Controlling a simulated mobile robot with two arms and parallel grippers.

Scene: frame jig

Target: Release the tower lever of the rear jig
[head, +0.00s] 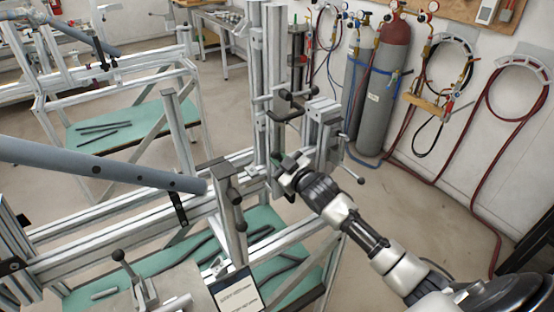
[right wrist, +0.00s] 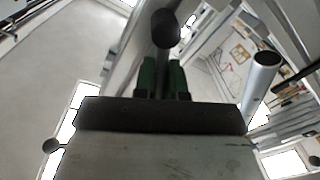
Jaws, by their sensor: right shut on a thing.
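The rear jig is an aluminium-profile frame with an upright tower (head: 274,60) in the middle of the head view. My right gripper (head: 281,161) is at the tower's lower part, with my arm reaching in from the lower right. In the right wrist view its two green fingers (right wrist: 163,72) are closed around the tower lever, whose dark round knob (right wrist: 165,28) shows just beyond the fingertips. The lever's shaft is mostly hidden by the fingers. My left gripper is not in view.
A grey tube (head: 100,164) crosses the left side. A ball-ended clamp lever (head: 124,262) and a small display (head: 237,291) are at the front. Green trays (head: 70,297) with dark tube pieces lie below. Gas cylinders (head: 388,85) and hoses line the right wall; floor between is open.

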